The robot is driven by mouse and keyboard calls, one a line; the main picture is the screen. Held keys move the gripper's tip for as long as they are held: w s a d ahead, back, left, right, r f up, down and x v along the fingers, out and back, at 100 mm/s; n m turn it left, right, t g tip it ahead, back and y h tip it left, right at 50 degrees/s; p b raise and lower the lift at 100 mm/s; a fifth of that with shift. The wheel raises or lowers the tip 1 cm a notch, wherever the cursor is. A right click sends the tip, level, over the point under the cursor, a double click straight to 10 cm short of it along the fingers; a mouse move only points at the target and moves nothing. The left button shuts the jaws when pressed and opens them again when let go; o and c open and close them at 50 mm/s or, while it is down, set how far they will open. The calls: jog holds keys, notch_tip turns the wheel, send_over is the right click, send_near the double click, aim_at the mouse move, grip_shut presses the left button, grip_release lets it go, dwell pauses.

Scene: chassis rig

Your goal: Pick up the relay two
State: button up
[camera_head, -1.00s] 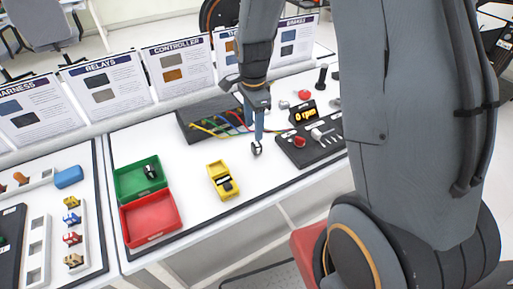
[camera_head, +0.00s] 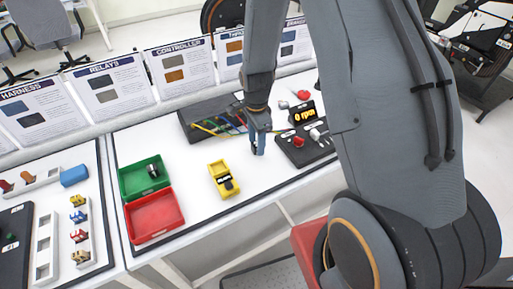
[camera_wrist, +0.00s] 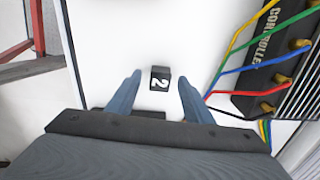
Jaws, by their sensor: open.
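Relay two, a small black block (camera_wrist: 160,73) with a white "2" on it, sits on the white table in the wrist view. It lies between and just beyond the two blue fingertips of my gripper (camera_wrist: 158,84), with a white gap on each side. My gripper is open and empty, pointing down. In the head view my gripper (camera_head: 258,150) is low over the white table, right of the yellow holder. The relay cannot be made out there; the fingers seem to hide it.
The dark controller box (camera_wrist: 285,60) with coloured wires is close to the right finger.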

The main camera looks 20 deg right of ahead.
jog(key=shift+c, duration=0.2)
jog(key=c, duration=1.1)
jog(key=shift+r, duration=0.1)
